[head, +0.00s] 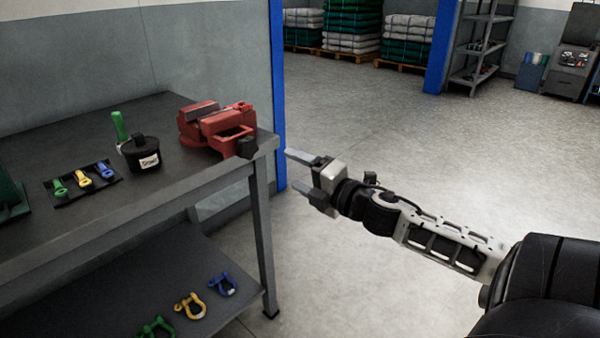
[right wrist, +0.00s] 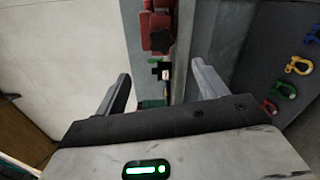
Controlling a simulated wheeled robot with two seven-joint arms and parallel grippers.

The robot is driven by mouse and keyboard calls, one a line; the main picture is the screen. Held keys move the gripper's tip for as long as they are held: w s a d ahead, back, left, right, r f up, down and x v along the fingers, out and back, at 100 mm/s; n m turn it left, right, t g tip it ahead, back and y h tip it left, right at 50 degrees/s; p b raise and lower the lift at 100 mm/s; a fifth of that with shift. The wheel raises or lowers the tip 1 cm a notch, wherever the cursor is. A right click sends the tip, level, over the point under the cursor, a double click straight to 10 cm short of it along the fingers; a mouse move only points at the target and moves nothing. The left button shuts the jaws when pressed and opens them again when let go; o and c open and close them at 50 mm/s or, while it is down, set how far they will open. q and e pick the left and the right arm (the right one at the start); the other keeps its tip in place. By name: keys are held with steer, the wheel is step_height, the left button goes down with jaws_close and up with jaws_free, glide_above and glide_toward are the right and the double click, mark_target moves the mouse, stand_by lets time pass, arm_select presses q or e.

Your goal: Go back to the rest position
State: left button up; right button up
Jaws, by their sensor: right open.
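My right gripper (head: 303,176) is open and empty in the head view. It is in the air just right of the workbench (head: 215,180), near its right front corner and apart from it. In the right wrist view, the two fingers of the right gripper (right wrist: 162,88) stand wide apart with nothing between them. The bench edge and the red vise (right wrist: 157,30) show beyond them. My left gripper is in neither view.
Coloured shackles (head: 190,306) lie on the lower shelf. A blue post (head: 277,90) stands behind. Floor on the right is clear.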

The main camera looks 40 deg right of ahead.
steer(key=shift+f, duration=0.1)
steer(key=s+a+f+m+g+p, duration=0.1)
steer(key=s+a+f+m+g, duration=0.1)
steer(key=s+a+f+m, duration=0.5)
steer(key=s+a+f+m+g+p, duration=0.1)
steer(key=s+a+f+m+g, duration=0.15)
steer(key=a+f+m, duration=0.5)
steer(key=s+a+f+m+g, duration=0.1)
steer(key=s+a, duration=0.1)
steer(key=a, duration=0.2)
steer(key=s+a+f+m+y, duration=0.1)
steer(key=s+a+f+m, duration=0.1)
steer(key=s+a, duration=0.1)
steer(key=s+a+f+m+g+y+p, duration=0.1)
steer(key=s+a, duration=0.1)
steer(key=a, duration=0.3)
steer(key=shift+s+a+f+m+g, duration=0.3)
steer(key=shift+s+m+g, duration=0.05)
